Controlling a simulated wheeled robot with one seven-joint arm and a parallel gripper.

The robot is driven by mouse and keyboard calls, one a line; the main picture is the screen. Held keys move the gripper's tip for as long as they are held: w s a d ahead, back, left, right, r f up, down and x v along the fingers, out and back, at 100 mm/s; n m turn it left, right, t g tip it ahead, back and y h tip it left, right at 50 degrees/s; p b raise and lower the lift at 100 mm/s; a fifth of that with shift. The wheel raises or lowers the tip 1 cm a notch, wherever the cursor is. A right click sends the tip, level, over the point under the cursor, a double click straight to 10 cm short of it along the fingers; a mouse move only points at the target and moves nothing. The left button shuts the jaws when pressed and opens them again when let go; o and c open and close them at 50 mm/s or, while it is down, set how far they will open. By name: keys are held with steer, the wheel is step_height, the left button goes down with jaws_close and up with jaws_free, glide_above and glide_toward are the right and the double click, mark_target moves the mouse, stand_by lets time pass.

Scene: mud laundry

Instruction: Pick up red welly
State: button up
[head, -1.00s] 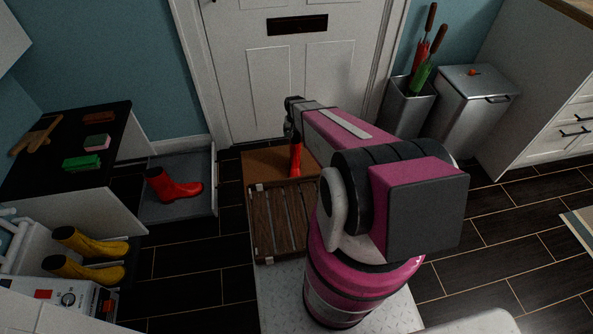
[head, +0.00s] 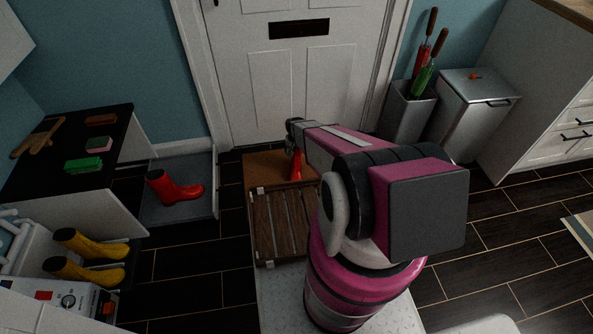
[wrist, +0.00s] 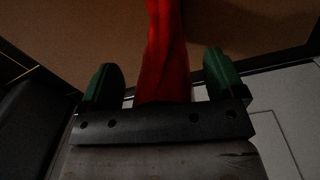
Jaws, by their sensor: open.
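One red welly (head: 296,168) stands by the door mat, largely hidden under the end of my arm in the head view. In the wrist view its red shaft (wrist: 165,50) runs up between the two green fingers of my gripper (wrist: 163,82), with a gap on each side. My gripper (head: 294,142) is open over the welly in the head view. Its foot is hidden or too dark to make out.
A brown mat (head: 262,167) lies before the white door (head: 295,80). A slatted wooden rack (head: 280,228) is in front of it. A bin (head: 470,112) is at the right.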

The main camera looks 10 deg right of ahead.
steer(key=shift+f, duration=0.35)
steer(key=c, duration=1.6)
